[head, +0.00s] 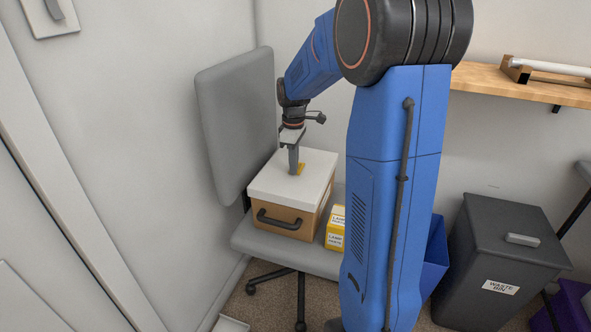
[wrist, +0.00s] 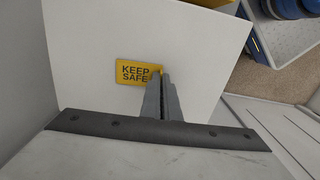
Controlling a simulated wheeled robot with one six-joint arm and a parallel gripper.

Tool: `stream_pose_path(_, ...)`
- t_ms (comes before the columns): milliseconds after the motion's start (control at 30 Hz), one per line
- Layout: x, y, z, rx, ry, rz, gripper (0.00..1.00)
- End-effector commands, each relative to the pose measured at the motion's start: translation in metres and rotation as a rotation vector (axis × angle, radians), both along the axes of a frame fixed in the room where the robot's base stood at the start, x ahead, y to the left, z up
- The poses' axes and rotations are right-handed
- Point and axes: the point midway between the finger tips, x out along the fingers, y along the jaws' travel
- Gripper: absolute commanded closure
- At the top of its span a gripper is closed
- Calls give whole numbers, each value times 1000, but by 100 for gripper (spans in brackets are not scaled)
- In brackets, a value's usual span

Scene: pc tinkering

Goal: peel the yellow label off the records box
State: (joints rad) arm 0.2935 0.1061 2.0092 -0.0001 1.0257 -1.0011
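The records box (head: 277,215) is a tan box with a white lid and a dark front handle, standing on the grey chair seat. The yellow label (wrist: 137,73) reads "KEEP SAFE" and lies on the lid; it also shows in the head view (head: 300,169). My gripper (wrist: 162,76) points down at the lid, its two fingers close together. The fingertips are at the label's right end, with a small yellow tab between them. The rest of the label looks flat on the lid. The fingers hide part of the lid behind them.
A yellow and white lamp box (head: 336,228) stands on the chair (head: 285,252) right of the records box. The chair back (head: 238,125) rises behind left. A dark waste bin (head: 495,265) stands at the right, with a wooden shelf (head: 500,82) above.

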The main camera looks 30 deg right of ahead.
Motion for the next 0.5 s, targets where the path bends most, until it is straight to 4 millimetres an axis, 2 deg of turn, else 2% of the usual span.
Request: stream_pose_path(500,0,0,0,0,1,0,100)
